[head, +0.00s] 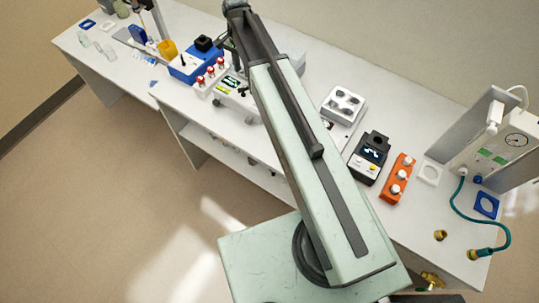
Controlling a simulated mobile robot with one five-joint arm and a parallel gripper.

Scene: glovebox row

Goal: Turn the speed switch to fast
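I cannot tell for certain which control is the speed switch, as no label is readable. A black device (368,158) with a small lit display and a yellow and a white button stands right of my arm. An orange box (397,180) with several white knobs is beside it. A white device (238,98) with green-lit displays stands left of my arm and is partly hidden by it. My arm rises through the middle of the head view to the top edge. The fingers of my gripper do not show.
A blue tray (183,72), red-capped bottles (211,71) and a white unit with dark round wells (343,101) stand on the long white bench. A gauge panel (500,145) with a teal hose (503,229) is at the right. The floor (110,170) in front is clear.

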